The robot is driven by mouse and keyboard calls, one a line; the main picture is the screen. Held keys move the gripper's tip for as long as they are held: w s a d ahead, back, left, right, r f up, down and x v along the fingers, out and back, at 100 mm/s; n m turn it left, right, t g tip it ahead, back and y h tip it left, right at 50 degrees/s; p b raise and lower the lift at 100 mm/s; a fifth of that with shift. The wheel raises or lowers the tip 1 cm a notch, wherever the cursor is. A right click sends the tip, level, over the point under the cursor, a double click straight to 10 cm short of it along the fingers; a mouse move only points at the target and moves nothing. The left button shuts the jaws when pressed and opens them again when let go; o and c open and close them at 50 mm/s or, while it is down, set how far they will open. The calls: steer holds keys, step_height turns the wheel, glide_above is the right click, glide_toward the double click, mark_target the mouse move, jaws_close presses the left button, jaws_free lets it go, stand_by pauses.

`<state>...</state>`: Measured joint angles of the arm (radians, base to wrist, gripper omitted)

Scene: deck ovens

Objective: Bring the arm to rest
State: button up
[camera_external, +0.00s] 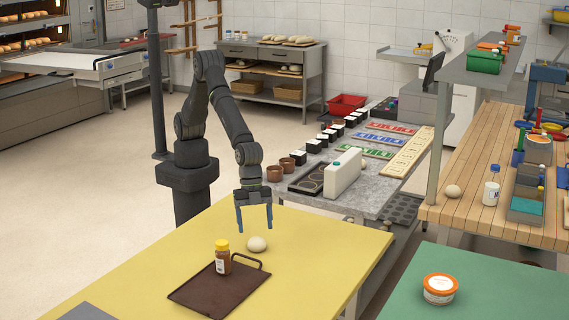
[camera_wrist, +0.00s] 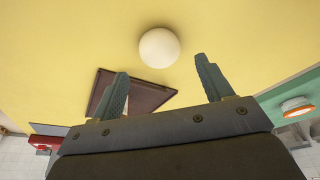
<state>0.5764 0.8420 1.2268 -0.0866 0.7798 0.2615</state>
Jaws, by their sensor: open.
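My gripper (camera_external: 255,219) is open and empty, pointing down above the yellow table (camera_external: 330,245). In the wrist view the two fingers of my gripper (camera_wrist: 162,84) stand apart with nothing between them. A pale dough ball (camera_external: 257,244) lies on the yellow table just below and beyond the fingertips; it also shows in the wrist view (camera_wrist: 159,48). My arm is bent, its upper links raised behind the table.
A grey bench (camera_external: 375,195) with cups and boxes stands behind. A green table (camera_external: 480,295) at right bears a white-and-orange tub (camera_external: 440,289).

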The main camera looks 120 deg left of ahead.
mark_target(257, 238)
steer(key=v, duration=0.7)
steer(key=x, duration=1.1)
steer(key=shift+w+d+f, duration=0.1)
steer(key=shift+w+f, duration=0.05)
steer(key=shift+f, duration=0.25)
step_height(257, 238, up, 4)
steer(key=shift+f, duration=0.1)
steer(key=s+d+r, duration=0.5)
steer(key=s+r, duration=0.2)
steer(key=s, duration=0.4)
steer(key=s+a+m+g+h, duration=0.1)
steer(key=s+a+m+g, duration=0.1)
steer(key=s+a+m, duration=0.85)
steer(key=w+a+f+n, duration=0.1)
steer(key=w, duration=0.2)
steer(key=w+a+f+n, duration=0.1)
steer(key=w+a+f, duration=0.1)
steer(key=w, duration=0.1)
steer(key=w+a+f+n, duration=0.1)
steer(key=w+a+f, duration=0.1)
steer(key=w, duration=0.1)
steer(key=shift+w+a+f, duration=0.2)
steer(key=shift+w+f, duration=0.05)
